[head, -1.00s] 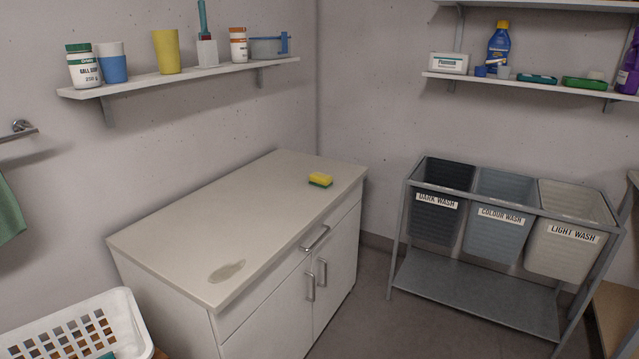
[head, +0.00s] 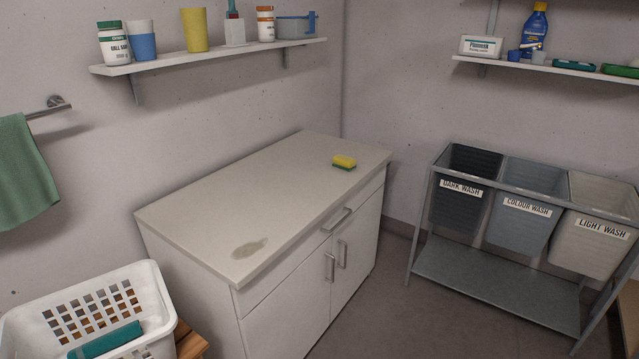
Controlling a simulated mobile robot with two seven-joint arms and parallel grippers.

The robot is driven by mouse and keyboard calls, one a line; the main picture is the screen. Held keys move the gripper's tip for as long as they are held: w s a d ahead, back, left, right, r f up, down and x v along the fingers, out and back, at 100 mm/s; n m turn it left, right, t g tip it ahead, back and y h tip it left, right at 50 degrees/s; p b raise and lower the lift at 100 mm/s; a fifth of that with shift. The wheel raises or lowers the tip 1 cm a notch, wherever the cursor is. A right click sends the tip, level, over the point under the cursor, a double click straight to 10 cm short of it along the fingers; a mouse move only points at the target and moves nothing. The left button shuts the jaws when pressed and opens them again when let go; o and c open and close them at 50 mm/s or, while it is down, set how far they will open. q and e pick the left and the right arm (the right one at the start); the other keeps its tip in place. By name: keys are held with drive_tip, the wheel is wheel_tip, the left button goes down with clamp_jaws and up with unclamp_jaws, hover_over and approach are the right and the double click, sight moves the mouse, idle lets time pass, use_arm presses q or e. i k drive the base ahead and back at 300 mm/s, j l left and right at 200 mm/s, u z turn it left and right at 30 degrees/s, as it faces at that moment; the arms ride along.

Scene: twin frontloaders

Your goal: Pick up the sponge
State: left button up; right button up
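The sponge (head: 344,162) is yellow on top with a green underside. It lies flat on the pale top of the cabinet (head: 210,212), near the far right end and close to the front edge. Nothing covers it. Neither of my grippers shows in the head view.
A white laundry basket (head: 158,300) stands at lower left. A wall shelf (head: 200,56) with cups and bottles hangs above. A rack of wash bins (head: 522,190) stands right, with open floor between.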

sight(343, 162)
drive_tip(key=i+l+u, duration=0.1)
drive_tip(key=u, duration=0.25)
drive_tip(key=l+u, duration=0.15)
drive_tip(key=u, duration=0.25)
drive_tip(key=i+l+u, duration=0.1)
drive_tip(key=u, duration=0.25)
drive_tip(key=l+u, duration=0.3)
drive_tip(key=l, duration=0.25)
drive_tip(key=i+l+u, duration=0.1)
drive_tip(key=l+u, duration=0.15)
drive_tip(key=l, duration=0.3)
drive_tip(key=l+u, duration=0.2)
drive_tip(key=l, duration=0.9)
drive_tip(key=k, duration=0.05)
